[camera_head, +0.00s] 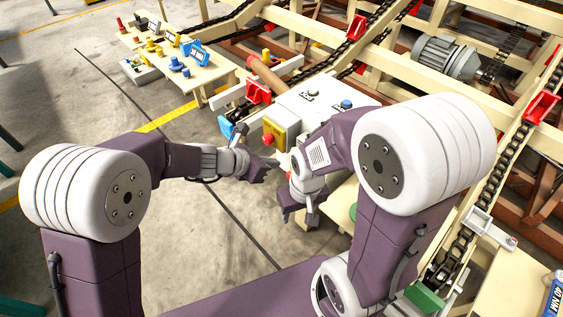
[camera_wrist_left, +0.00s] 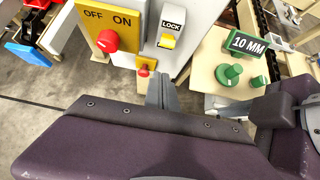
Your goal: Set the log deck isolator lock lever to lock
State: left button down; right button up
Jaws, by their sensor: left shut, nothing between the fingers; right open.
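The isolator lock lever (camera_wrist_left: 167,41) is a small yellow piece below a white LOCK label (camera_wrist_left: 172,24) on the grey cabinet front in the left wrist view. I cannot tell its exact setting. I cannot make it out in the head view, where my arms cover part of the cabinet (camera_head: 317,96). My left gripper (camera_head: 274,165) is shut and empty, in front of the cabinet; its fingers (camera_wrist_left: 161,92) show below the lever, apart from it. My right gripper (camera_head: 300,217) is open and empty, pointing down, lower in the head view.
Left of the lever is a yellow OFF/ON panel (camera_wrist_left: 96,22) with a red knob (camera_wrist_left: 107,41). A small yellow box with a red button (camera_wrist_left: 144,71) sits just below. At right, a table holds green knobs (camera_wrist_left: 229,75) and a 10 MM sign (camera_wrist_left: 246,44).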

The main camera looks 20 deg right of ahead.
pick_arm(q)
jog(key=v, duration=0.3)
jog(key=shift+s+d+r+p, duration=0.1)
jog(key=shift+d+r+p, duration=0.1)
jog(key=shift+p, duration=0.1)
